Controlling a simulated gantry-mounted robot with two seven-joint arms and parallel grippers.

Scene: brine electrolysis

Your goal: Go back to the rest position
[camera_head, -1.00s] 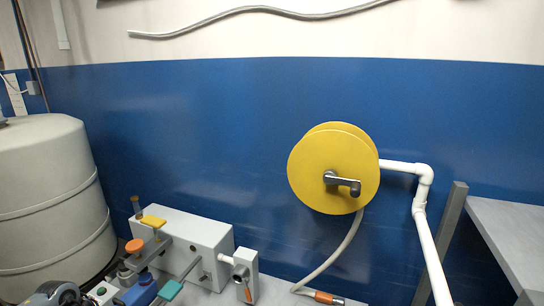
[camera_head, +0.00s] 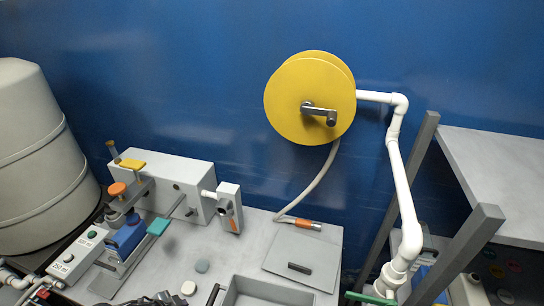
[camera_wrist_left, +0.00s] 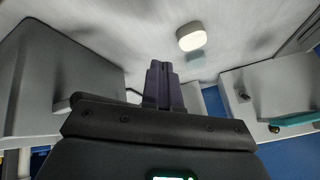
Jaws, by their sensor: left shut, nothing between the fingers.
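My left gripper (camera_wrist_left: 172,85) shows in the left wrist view with its dark fingers together and nothing between them. It is in front of a pale grey surface, apart from a small white round piece (camera_wrist_left: 191,37) to the right of its tips. In the head view I cannot clearly make out the left gripper. My right gripper is in neither view.
The bench holds a grey box unit (camera_head: 170,182), a blue block (camera_head: 127,234) on a stand, a button box (camera_head: 78,254) and a grey tray (camera_head: 268,288). A yellow hose reel (camera_head: 300,95) is on the blue wall. White pipe (camera_head: 404,190) and a grey shelf (camera_head: 490,180) stand right; a tank (camera_head: 40,150) stands left.

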